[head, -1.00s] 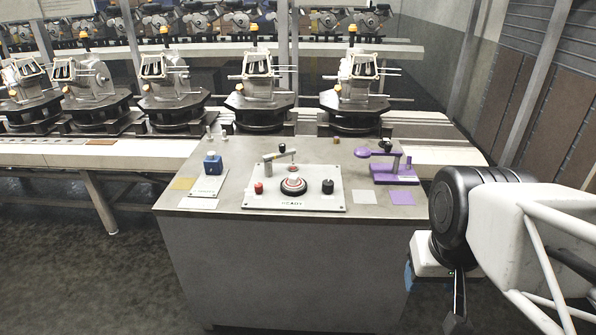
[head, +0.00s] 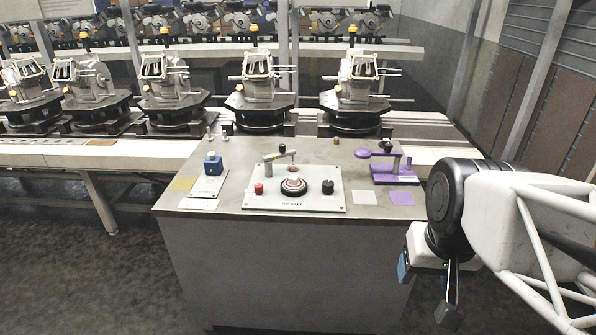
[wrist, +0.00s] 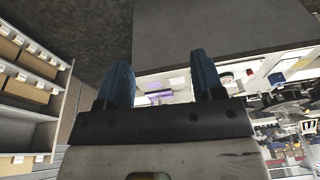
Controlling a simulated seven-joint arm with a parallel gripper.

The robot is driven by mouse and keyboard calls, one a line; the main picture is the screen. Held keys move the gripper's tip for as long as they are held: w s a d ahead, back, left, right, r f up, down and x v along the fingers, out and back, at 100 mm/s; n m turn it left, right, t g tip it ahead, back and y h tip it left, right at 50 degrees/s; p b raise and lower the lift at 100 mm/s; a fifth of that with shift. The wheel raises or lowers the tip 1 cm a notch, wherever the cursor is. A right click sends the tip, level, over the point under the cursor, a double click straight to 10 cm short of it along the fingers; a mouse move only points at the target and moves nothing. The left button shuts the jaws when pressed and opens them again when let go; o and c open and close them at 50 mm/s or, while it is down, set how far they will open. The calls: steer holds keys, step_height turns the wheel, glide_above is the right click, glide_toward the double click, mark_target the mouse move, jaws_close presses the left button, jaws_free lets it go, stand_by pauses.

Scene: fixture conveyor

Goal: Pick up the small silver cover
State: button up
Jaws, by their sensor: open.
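I cannot pick out the small silver cover with certainty. Small pale metallic pieces (head: 217,134) stand at the back left of the grey workbench (head: 232,152), too small to make out. A silver bar-shaped part (head: 279,154) sits at the back of the white panel on the same bench. My gripper (head: 426,288) hangs at the lower right, beside the bench's right front and away from everything on it. In the wrist view my gripper (wrist: 163,80) shows two blue-padded fingers spread apart with nothing between them.
The white panel (head: 330,200) carries a red knob, a black knob and a round dial. A blue device (head: 212,164) stands to its left, a purple stand (head: 395,170) to its right. Behind runs a conveyor with several machine fixtures (head: 263,85). Shelves (wrist: 30,75) show left in the wrist view.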

steer(key=w+a+f+m+y, duration=0.1)
steer(key=w+a+m+y, duration=0.25)
steer(key=w, duration=0.65)
steer(key=w+a+f+m+g+y, duration=0.15)
steer(key=w+a+m, duration=0.25)
steer(key=w, duration=0.6)
steer(key=w+a+f+m+y, duration=0.1)
steer(key=w+a+m+y, duration=0.25)
steer(key=w, duration=0.75)
steer(key=m+t+y, duration=0.4)
steer(key=m, duration=0.6)
glide_toward(294, 177)
steer(key=shift+w+a+g, duration=0.25)
steer(key=shift+w, duration=0.15)
steer(key=shift+x, duration=1.25)
steer(key=shift+a, duration=0.1)
steer(key=shift+x, duration=2.55)
steer(key=shift+f, duration=0.1)
